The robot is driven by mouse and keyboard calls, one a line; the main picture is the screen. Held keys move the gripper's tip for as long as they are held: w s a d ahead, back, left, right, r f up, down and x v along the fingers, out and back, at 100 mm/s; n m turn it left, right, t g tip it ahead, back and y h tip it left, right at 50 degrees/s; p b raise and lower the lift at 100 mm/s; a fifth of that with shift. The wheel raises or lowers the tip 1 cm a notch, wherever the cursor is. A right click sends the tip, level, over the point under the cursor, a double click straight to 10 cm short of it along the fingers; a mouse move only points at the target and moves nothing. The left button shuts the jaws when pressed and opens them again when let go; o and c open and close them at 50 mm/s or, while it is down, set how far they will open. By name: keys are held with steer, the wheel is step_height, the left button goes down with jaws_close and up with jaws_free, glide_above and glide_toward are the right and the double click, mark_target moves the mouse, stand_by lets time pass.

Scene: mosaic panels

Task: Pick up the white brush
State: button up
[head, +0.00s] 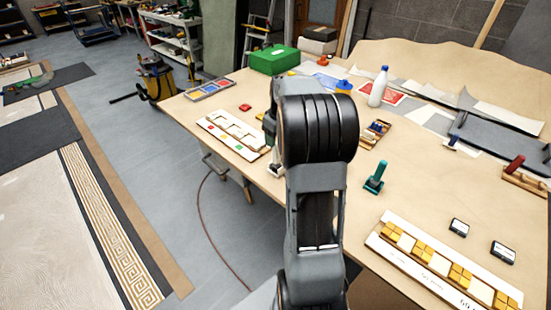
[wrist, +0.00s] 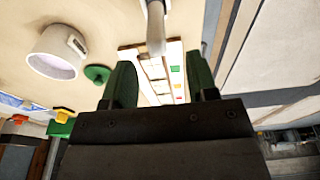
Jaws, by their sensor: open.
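My gripper (wrist: 160,80) shows two dark green fingers, spread apart and with nothing between their tips. In the head view my gripper (head: 270,125) is mostly hidden behind my arm, over the table's near left edge. A pale grey-white rod (wrist: 154,28) with a rounded end comes in from the top of the wrist view, ahead of the fingers. It may be the white brush, but its other end is out of frame. In the head view a small whitish piece (head: 277,170) shows beside my arm at the table edge; I cannot tell whether it is the same thing.
A white mosaic panel (head: 212,123) lies on the left of the table. A white cup (wrist: 60,52) and a green disc (wrist: 97,74) are left in the wrist view.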

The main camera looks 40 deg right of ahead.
mark_target(275, 149)
steer(key=shift+w+d+f+p, duration=0.15)
steer(key=shift+f+p, duration=0.1)
steer(key=shift+f, duration=0.85)
steer(key=shift+w+a+f+p, duration=0.1)
steer(key=shift+w+f+p, duration=0.1)
steer(key=shift+f, duration=0.9)
steer(key=shift+w+d+f+p, duration=0.15)
steer(key=shift+f+p, duration=0.1)
steer(key=shift+f, duration=0.85)
steer(key=shift+a, duration=0.1)
steer(key=shift+c, duration=0.3)
jaws_close()
steer(key=shift+r, duration=0.15)
